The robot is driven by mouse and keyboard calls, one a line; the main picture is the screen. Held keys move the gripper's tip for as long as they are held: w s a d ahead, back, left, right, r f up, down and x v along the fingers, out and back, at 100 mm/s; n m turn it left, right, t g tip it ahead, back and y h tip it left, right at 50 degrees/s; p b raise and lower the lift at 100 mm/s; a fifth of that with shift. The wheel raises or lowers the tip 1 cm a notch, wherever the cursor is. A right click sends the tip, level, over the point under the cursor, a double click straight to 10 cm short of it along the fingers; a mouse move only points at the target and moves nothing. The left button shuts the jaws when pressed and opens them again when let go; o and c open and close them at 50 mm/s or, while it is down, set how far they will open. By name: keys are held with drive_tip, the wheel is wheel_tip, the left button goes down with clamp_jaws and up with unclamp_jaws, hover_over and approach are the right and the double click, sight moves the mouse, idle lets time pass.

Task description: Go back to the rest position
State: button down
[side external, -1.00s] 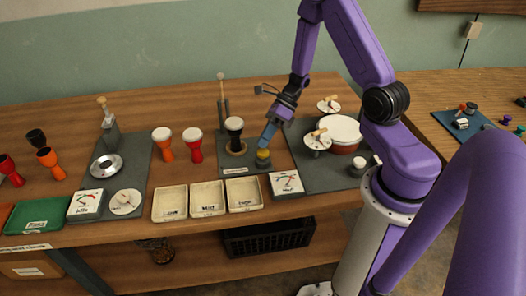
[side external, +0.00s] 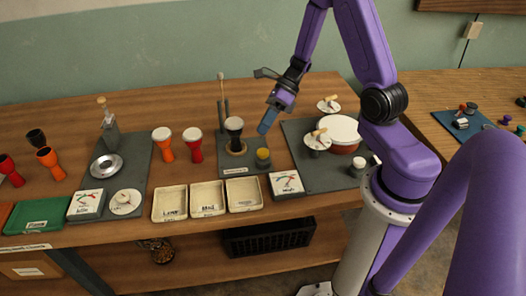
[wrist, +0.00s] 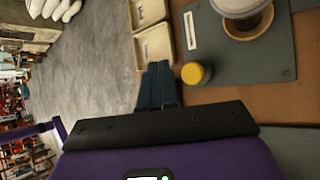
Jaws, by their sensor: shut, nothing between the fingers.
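My gripper (side external: 267,122) is shut and empty in the side view. It hangs in the air above and a little behind the yellow button (side external: 263,154), apart from it. In the wrist view my gripper's blue fingers (wrist: 159,80) lie together, with the yellow button (wrist: 193,73) just to their right. A dark goblet drum with a pale head (side external: 234,128) stands upright on a round holder on the grey mat (side external: 228,164), left of my gripper.
Three cream trays (side external: 207,198) line the table's front edge. A dial gauge box (side external: 286,183) and a wide drum (side external: 340,133) stand to the right. Orange and red goblet drums (side external: 193,145) stand left. The air above the table around my gripper is clear.

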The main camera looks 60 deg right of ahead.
idle(0.4)
drive_tip(key=s+a+r+n+g+h, duration=0.5)
drive_tip(key=s+a+n, duration=0.5)
drive_tip(key=n, duration=0.7)
drive_tip(key=s+r+n+t+h, duration=0.1)
drive_tip(key=s+n, duration=0.5)
drive_tip(key=n, duration=0.6)
drive_tip(key=s+r+n+t+h, duration=0.2)
drive_tip(key=s+r+n, duration=0.3)
drive_tip(key=n, duration=0.7)
drive_tip(key=shift+s+r+t+h, duration=0.3)
drive_tip(key=shift+s+t, duration=0.1)
drive_tip(key=shift+s, duration=0.15)
